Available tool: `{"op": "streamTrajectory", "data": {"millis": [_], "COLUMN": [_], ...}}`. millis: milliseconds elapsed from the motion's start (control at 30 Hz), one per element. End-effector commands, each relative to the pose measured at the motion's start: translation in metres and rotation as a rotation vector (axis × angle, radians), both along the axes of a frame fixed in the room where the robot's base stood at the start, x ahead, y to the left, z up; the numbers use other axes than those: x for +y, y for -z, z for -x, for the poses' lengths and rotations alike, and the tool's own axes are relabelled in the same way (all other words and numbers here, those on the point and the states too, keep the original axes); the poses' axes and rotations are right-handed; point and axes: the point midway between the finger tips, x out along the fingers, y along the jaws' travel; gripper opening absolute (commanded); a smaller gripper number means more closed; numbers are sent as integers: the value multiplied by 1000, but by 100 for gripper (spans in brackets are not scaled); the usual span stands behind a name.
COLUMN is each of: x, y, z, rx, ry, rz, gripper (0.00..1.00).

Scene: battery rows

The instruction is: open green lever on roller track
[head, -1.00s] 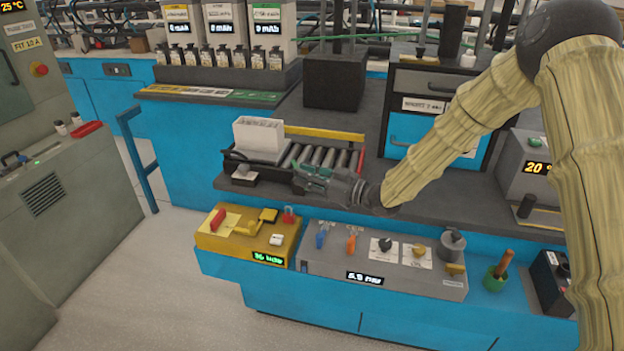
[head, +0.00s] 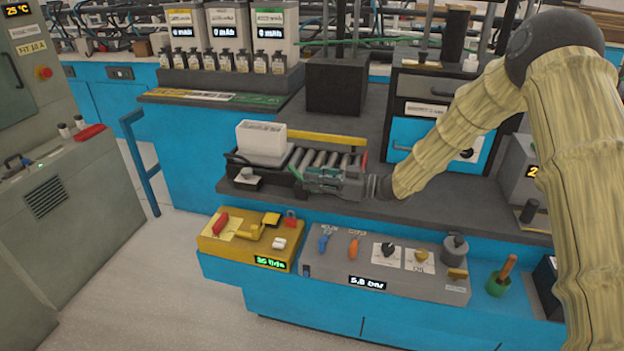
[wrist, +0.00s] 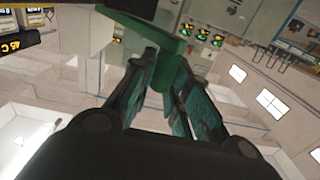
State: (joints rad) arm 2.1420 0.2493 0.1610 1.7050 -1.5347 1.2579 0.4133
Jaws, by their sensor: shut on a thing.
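The roller track (head: 318,158) lies on the dark bench ledge, with grey rollers between dark rails. My gripper (head: 303,178) is at its near side. In the wrist view, its two teal-padded fingers (wrist: 166,80) are closed around a green lever (wrist: 163,68), with a wider green piece (wrist: 150,35) above it. In the head view, the fingers largely hide the lever, so its angle is hard to tell.
A white open box (head: 261,141) sits on the track's left part. A small white-topped button (head: 247,175) is left of my gripper. Below are a yellow panel (head: 230,247) and a grey panel with knobs (head: 330,262). A dark block (head: 336,85) stands behind.

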Motion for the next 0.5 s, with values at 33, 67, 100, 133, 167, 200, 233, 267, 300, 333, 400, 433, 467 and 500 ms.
{"op": "streamTrajectory", "data": {"millis": [33,67,100,133,167,200,233,267,300,333,400,433,467,500], "x": [1,1,1,1,1,1,1,1,1,1,0,0,0,1], "y": [-2,-2,-2,-2,-2,-2,-2,-2,-1,-1,-1,-1,-1,-1], "z": [-1,-1,-1,-1,-1,-1,-1,-1,-1,-1,0,0,0,0], "rx": [-3,-3,-3,-3,-3,-3,-3,-2,-2,-2,-2,-2,-1,-1], "ry": [1,1,1,1,1,1,1,1,1,1,1,1,1,1], "rz": [-2,-2,-2,-2,-2,-2,-2,-1,-1,-1,-2,-2,-1,-1], "gripper": [0,0,0,0,23,30,36,41,41,41,41,41,41,41]}}
